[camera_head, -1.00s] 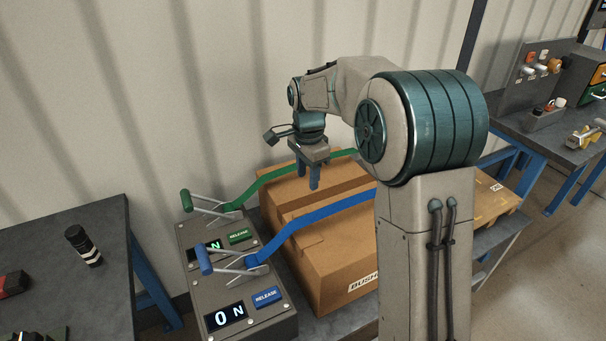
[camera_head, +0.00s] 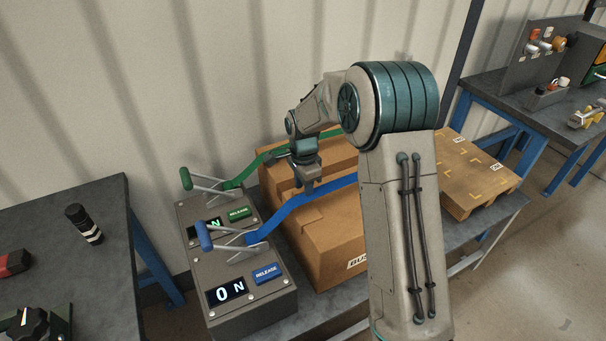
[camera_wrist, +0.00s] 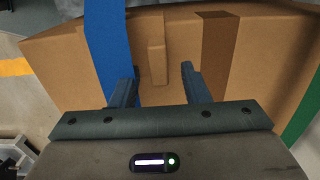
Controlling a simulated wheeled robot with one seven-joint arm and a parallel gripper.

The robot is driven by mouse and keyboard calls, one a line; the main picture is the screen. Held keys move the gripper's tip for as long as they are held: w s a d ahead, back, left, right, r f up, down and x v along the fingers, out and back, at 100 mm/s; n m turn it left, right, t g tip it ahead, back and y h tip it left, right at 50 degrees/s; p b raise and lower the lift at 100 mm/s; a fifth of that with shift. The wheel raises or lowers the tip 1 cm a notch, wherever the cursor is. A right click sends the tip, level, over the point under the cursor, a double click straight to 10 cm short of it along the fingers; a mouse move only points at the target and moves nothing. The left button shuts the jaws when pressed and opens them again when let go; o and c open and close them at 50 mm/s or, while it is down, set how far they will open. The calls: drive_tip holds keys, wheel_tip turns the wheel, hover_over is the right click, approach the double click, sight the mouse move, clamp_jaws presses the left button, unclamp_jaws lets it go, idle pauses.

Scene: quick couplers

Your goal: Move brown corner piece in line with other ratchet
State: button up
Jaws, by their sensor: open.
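The brown corner piece (camera_wrist: 157,62) sits on the edge of the cardboard box, just right of the blue strap, in the wrist view. My gripper (camera_wrist: 159,72) is open, with one finger on each side of the corner piece. The left finger overlaps the blue strap (camera_wrist: 108,45) in the picture; contact cannot be told. In the head view my gripper (camera_head: 303,186) is over the box. The blue ratchet (camera_head: 232,243) and green ratchet (camera_head: 212,188) stand on the grey consoles at left. The green strap (camera_wrist: 301,130) shows at right in the wrist view.
The cardboard box (camera_head: 325,245) stands on a grey table (camera_head: 340,300), with a pallet (camera_head: 472,175) to its right. A console display (camera_head: 228,294) reads 0 N. A side table (camera_head: 60,235) is at left, and a workbench (camera_head: 500,110) at far right.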

drive_tip(key=shift+f, duration=0.6)
clamp_jaws()
drive_tip(key=shift+r, duration=0.15)
drive_tip(key=shift+r+p, duration=1.5)
drive_tip(key=shift+r, duration=0.85)
drive_tip(key=shift+r, duration=0.1)
drive_tip(key=shift+r+p, duration=1.3)
drive_tip(key=shift+r, duration=0.65)
